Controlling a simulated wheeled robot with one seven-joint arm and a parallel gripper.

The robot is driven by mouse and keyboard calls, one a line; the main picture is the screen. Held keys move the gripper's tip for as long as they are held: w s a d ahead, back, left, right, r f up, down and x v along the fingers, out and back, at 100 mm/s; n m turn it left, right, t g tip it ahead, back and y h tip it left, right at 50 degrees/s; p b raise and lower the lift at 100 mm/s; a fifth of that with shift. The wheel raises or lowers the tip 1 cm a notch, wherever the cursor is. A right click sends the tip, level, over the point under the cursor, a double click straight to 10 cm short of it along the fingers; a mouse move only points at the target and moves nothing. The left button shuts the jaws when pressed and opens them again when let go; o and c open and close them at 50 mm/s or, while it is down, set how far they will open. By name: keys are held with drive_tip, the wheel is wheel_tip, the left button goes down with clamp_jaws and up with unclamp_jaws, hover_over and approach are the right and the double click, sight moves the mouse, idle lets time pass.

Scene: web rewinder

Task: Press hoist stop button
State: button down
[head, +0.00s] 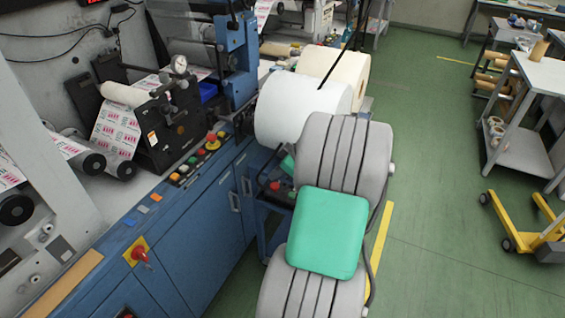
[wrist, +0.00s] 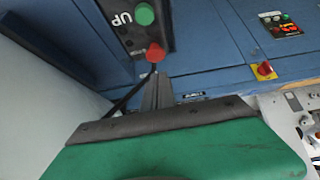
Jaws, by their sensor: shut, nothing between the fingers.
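The dark hoist control box (wrist: 128,30) shows at the top of the wrist view, with an upside-down "UP" label. It has a round green button (wrist: 145,14) and a red button (wrist: 155,52), which I take to be the stop button. My gripper (wrist: 157,78) is shut and empty. Its fingertips point at the red button and lie just below it in the picture; I cannot tell whether they touch. In the head view, the control box (head: 268,190) shows partly beside my arm, and my fingertips are hidden.
A blue machine cabinet (head: 190,235) stands to the left, with a red knob on a yellow plate (head: 139,253) and a row of coloured buttons (head: 196,160). Large white rolls (head: 290,110) stand behind my arm. Green floor is open to the right, with a yellow pallet jack (head: 530,235).

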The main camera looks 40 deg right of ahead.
sight(276, 186)
drive_tip(key=shift+s+d+f, duration=0.1)
drive_tip(key=shift+s+f, duration=0.05)
drive_tip(key=shift+f, duration=0.45)
drive_tip(key=shift+s+f, duration=0.1)
drive_tip(key=shift+f, duration=0.45)
wheel_tip(276, 186, down, 2)
drive_tip(key=shift+f+b, duration=0.2)
drive_tip(key=shift+b, duration=0.95)
drive_tip(key=shift+s+r, duration=0.1)
drive_tip(key=shift+r, duration=0.05)
drive_tip(key=r+p, duration=0.2)
drive_tip(key=r, duration=0.1)
drive_tip(key=r+p, duration=0.1)
drive_tip(key=r, duration=0.1)
drive_tip(key=shift+w+a+r+p, duration=0.2)
drive_tip(key=shift+w+p, duration=0.1)
drive_tip(key=shift+w, duration=0.1)
drive_tip(key=b+v, duration=0.1)
drive_tip(key=v, duration=0.8)
drive_tip(key=shift+s+f, duration=0.15)
drive_tip(key=shift+s, duration=0.2)
